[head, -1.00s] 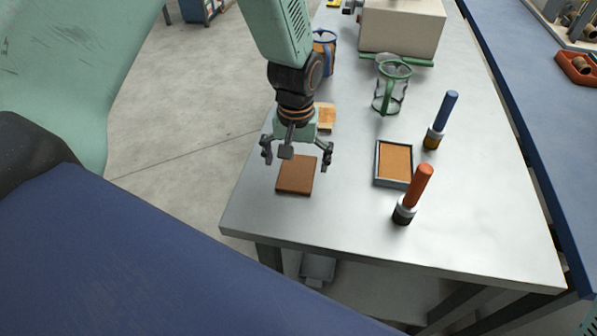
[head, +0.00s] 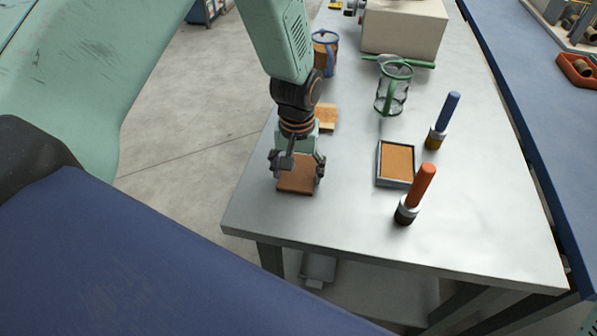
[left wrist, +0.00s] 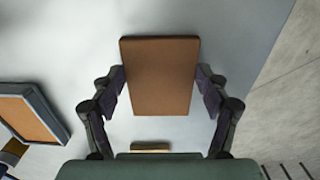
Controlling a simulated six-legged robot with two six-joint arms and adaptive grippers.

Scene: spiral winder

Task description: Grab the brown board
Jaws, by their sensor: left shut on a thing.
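The brown board (head: 297,177) is a flat rectangular piece at the near left part of the grey table. My left gripper (head: 297,172) is over it, with one finger against each side edge. In the left wrist view the board (left wrist: 160,76) stands between the two fingers of the left gripper (left wrist: 162,88), which is shut on it. Whether the board rests on the table or is just above it, I cannot tell. My right gripper is not in view.
A grey-framed tray with an orange inside (head: 411,182) lies to the right, beside a red-handled tool (head: 421,187) and a blue-handled tool (head: 447,118). A wooden block (head: 326,116) lies behind the gripper. Green (head: 393,92) and blue (head: 324,55) holders stand farther back.

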